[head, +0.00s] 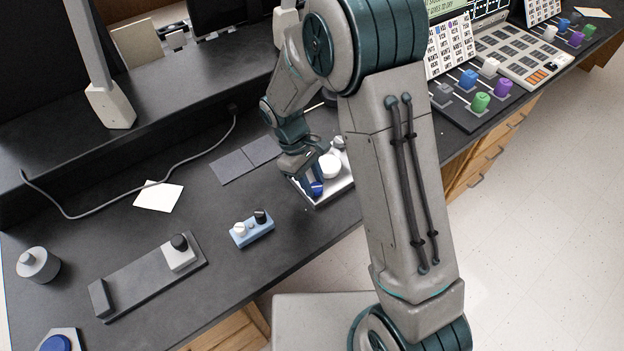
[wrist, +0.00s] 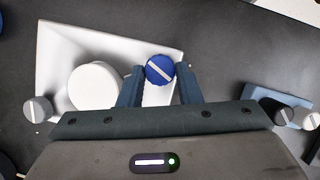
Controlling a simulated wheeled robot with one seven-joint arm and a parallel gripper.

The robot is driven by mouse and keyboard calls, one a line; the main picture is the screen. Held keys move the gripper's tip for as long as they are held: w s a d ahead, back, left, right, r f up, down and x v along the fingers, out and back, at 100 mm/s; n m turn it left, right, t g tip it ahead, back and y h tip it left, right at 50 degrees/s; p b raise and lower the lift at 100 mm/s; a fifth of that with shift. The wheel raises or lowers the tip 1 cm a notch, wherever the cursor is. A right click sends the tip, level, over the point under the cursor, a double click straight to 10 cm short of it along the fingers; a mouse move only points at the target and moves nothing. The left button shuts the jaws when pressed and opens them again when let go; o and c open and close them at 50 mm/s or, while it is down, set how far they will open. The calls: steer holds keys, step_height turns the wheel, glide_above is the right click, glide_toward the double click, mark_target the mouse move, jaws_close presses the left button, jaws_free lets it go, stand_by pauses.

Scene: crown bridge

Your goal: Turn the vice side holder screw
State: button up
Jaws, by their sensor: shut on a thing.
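My gripper (wrist: 159,84) is shut on a blue knob (wrist: 160,70) with a pale slot line across its top. The knob stands at one edge of a white tray-like unit (wrist: 60,55) that also bears a white round piece (wrist: 95,86) and a grey slotted knob (wrist: 38,110). In the head view, the blue knob (head: 317,188) shows just below my wrist, which hides part of the unit. A dark vice-like slab (head: 142,278) lies at lower left, with a pale block (head: 180,257) topped by a black knob (head: 180,241). No label tells which knob is the holder screw.
A light-blue block (head: 252,231) with a white and a black knob stands left of the unit. A grey round piece (head: 38,264) sits at far left. A cable (head: 130,200) and paper (head: 158,196) lie behind. A keypad console (head: 510,55) is at upper right.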

steer(key=shift+w+m+g+y, duration=0.1)
steer(key=shift+m+g+y, duration=0.25)
steer(key=shift+m, duration=0.85)
steer(key=o, duration=1)
steer(key=v, duration=1.4)
steer(key=shift+d, duration=0.15)
